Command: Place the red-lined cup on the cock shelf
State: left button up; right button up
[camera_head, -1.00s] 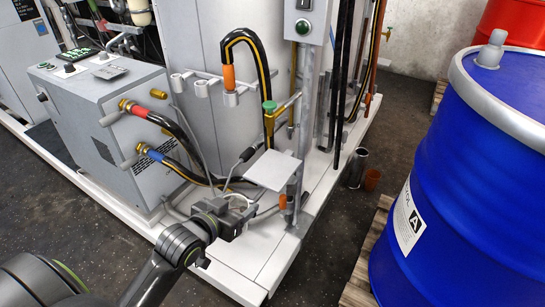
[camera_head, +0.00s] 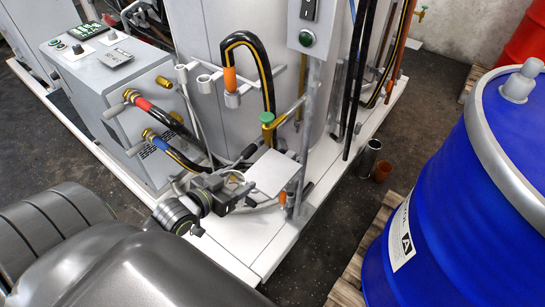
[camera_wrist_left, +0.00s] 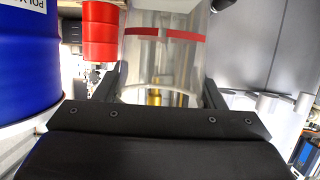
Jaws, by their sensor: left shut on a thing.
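The red-lined cup (camera_wrist_left: 165,55) is clear, with a red band around it, and fills the middle of the left wrist view. My left gripper (camera_wrist_left: 162,85) is shut on it, one dark finger on each side. In the head view my left gripper (camera_head: 236,190) is just left of the cock shelf (camera_head: 273,174), a small pale square plate. The cup is barely visible there, and I cannot tell whether it touches the shelf. The cock (camera_head: 267,119), with its green handle, stands above the shelf. My right gripper is not in view.
Hoses (camera_head: 172,140) run from the grey box (camera_head: 108,90) behind the gripper. A post (camera_head: 305,130) stands right of the shelf. A metal cylinder (camera_head: 369,157) and an orange cup (camera_head: 383,171) stand on the floor. A blue drum (camera_head: 470,200) is at the right.

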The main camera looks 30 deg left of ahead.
pick_arm(q)
jog(key=x, duration=0.5)
jog(key=r+x, duration=0.1)
jog(key=x, duration=0.4)
jog(key=r+x, duration=0.1)
jog(key=x, duration=0.4)
jog(key=shift+w+r, duration=0.1)
jog(key=shift+w, duration=0.3)
jog(key=shift+f+b, duration=0.3)
jog(key=shift+f, duration=0.1)
jog(key=o, duration=0.5)
jog(key=shift+f, duration=0.15)
jog(key=o, duration=0.5)
jog(key=shift+c, duration=0.2)
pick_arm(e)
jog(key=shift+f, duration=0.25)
